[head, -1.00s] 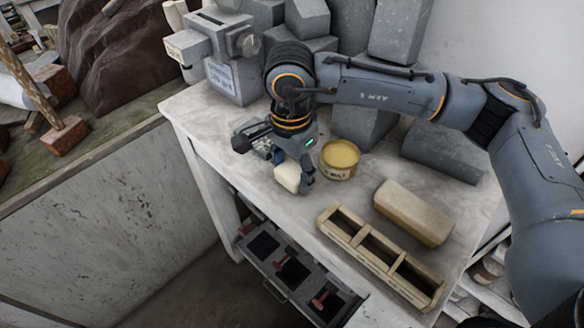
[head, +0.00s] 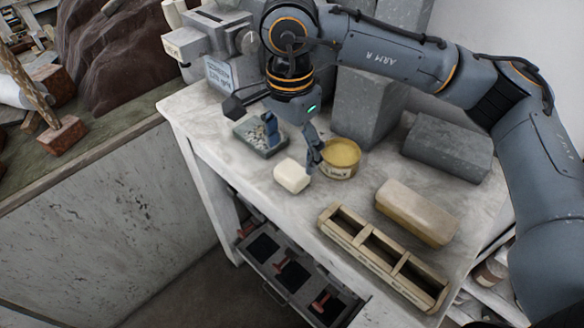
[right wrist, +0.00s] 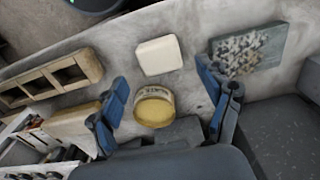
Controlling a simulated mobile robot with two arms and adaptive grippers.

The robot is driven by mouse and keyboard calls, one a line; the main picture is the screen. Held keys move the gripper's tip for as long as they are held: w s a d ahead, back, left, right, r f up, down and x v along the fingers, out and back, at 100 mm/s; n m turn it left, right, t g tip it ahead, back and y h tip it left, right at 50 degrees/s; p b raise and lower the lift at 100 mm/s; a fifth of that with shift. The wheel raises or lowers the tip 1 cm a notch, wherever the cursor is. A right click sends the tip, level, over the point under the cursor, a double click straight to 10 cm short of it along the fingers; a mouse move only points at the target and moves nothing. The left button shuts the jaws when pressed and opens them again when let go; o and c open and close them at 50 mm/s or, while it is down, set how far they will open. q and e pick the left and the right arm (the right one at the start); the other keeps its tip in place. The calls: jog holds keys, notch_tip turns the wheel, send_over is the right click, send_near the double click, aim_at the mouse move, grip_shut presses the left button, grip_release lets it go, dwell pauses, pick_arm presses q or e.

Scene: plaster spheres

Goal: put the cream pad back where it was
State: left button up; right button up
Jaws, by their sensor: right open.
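The cream pad (head: 292,175) is a small rounded block lying flat on the pale worktop (head: 225,165), near its front edge. It also shows in the right wrist view (right wrist: 160,56). My right gripper (head: 291,142) is open and empty, above and behind the pad and apart from it. In the right wrist view its two blue fingers (right wrist: 165,92) are spread wide, with nothing between them in their grip. My left gripper is not in view.
A yellow-topped tin (head: 340,158) stands right of the pad. A grey tray of chips (head: 266,152) lies behind left. A wooden three-compartment box (head: 372,263) and a tan block (head: 416,212) are at the right. An open drawer (head: 277,290) juts out below the worktop.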

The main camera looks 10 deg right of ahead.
aim_at(291, 171)
notch_tip(291, 171, up, 6)
jog(key=b, duration=0.1)
jog(key=shift+a, duration=0.1)
dwell(0.5)
